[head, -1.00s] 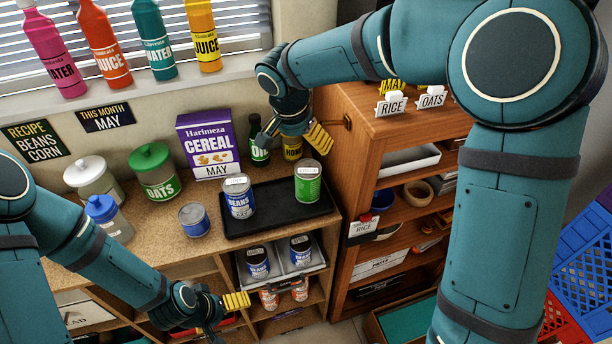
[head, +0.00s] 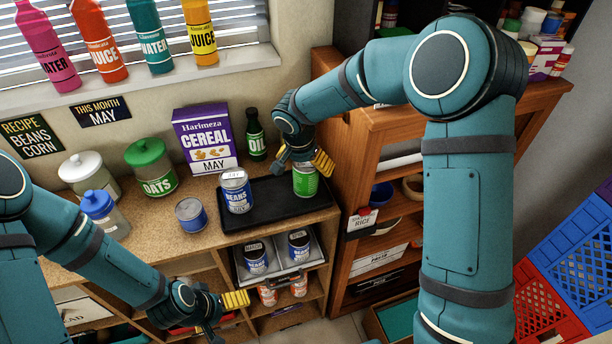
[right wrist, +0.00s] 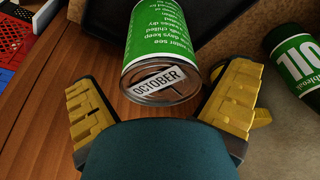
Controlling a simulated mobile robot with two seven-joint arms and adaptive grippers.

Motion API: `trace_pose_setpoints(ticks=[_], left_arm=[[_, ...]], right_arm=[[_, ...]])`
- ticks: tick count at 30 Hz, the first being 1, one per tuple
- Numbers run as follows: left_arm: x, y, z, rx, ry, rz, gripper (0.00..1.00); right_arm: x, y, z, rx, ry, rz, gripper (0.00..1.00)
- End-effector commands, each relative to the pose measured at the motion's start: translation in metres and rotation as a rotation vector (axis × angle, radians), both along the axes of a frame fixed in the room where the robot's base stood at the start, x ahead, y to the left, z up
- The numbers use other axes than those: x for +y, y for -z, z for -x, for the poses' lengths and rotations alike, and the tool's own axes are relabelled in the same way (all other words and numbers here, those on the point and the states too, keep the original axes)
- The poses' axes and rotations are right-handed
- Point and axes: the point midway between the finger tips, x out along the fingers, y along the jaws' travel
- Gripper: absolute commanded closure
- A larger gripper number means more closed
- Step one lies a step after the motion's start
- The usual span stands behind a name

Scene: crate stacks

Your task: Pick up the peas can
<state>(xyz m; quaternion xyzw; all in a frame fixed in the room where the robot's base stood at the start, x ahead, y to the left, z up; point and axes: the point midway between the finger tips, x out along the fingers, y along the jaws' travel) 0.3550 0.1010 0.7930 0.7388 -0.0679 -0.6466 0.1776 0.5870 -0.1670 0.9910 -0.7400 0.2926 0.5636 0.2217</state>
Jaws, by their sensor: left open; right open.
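A green can (head: 305,184) stands upright at the right end of the black tray (head: 262,222); I cannot read the word peas on it. In the right wrist view the green can (right wrist: 158,40) shows a lid tag reading OCTOBER. My right gripper (head: 303,162) is open at the can's top, with its fingers on either side and not closed on it. The right wrist view shows these yellow fingers (right wrist: 162,88) around the can's lid end. My left gripper (head: 226,314) is open and empty, low in front of the shelves.
A blue beans can (head: 237,198) stands left on the tray, another blue can (head: 191,217) on the counter. A green oil bottle (head: 256,140) and cereal box (head: 204,143) stand behind. The wooden shelf unit (head: 345,150) rises close on the right.

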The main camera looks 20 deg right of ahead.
Motion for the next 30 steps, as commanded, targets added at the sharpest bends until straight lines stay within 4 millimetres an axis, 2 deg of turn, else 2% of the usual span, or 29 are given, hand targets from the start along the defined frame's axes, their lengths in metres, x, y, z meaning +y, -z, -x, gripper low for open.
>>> trace_pose_setpoints(ticks=[2, 8, 9, 14, 15, 30], left_arm=[[-0.0001, 0.0007, 0.0003, 0.001, 0.0, 0.0, 0.0], [0.0, 0.0004, 0.0004, 0.001, 0.0, 0.0, 0.0], [0.0, 0.0004, 0.0004, 0.001, 0.0, 0.0, 0.0], [-0.0001, 0.0004, 0.0002, 0.001, 0.0, 0.0, 0.0], [-0.0001, 0.0004, 0.0002, 0.001, 0.0, 0.0, 0.0], [-0.0001, 0.0007, 0.0002, 0.001, 0.0, 0.0, 0.0]], right_arm=[[-0.0005, 0.0054, -0.0011, 0.0, 0.0, -0.001, 0.0], [-0.0006, 0.0053, -0.0015, -0.001, -0.001, -0.001, 0.0], [-0.0006, 0.0053, -0.0014, -0.001, 0.0, -0.001, 0.14], [-0.0006, 0.0052, -0.0014, -0.001, 0.0, -0.001, 0.7], [-0.0007, 0.0052, -0.0015, -0.001, 0.0, -0.001, 0.73], [0.0014, 0.0008, 0.0004, -0.005, -0.001, -0.001, 0.74]])
